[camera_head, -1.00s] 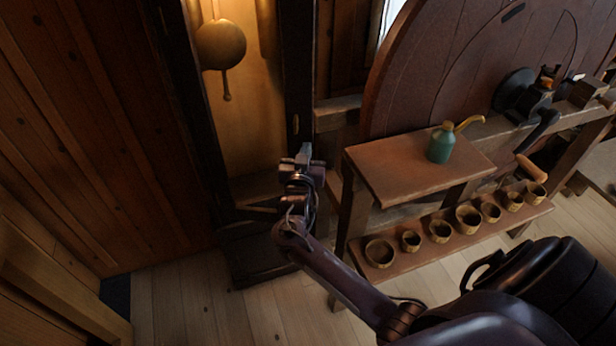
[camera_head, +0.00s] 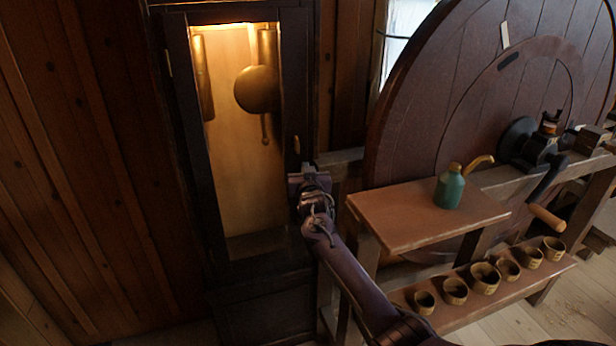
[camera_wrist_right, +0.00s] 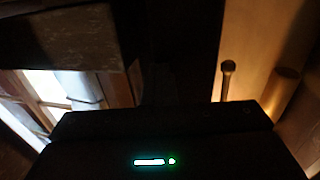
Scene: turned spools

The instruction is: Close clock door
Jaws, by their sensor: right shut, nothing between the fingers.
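The tall dark clock case (camera_head: 262,308) stands against the wood wall. Its door (camera_head: 196,165) is a narrow dark frame around a lit opening, with a hinge at the upper left and a small brass handle (camera_head: 297,145) on the right stile. The door looks close to flush with the case, but I cannot tell if a gap remains. The round brass pendulum (camera_head: 257,90) shows inside. My right gripper (camera_head: 308,178) is shut and empty at the door's right stile, below the handle; contact is unclear. The right wrist view shows the dark stile and the pendulum's lower tip (camera_wrist_right: 228,68). My left gripper is out of view.
A bench with a red-brown top (camera_head: 415,215) stands close on the right, holding a green oil can (camera_head: 449,188). Several small wooden cups (camera_head: 485,277) sit on its lower shelf. A large wooden wheel (camera_head: 420,110) rises behind. The wood wall lies left of the clock.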

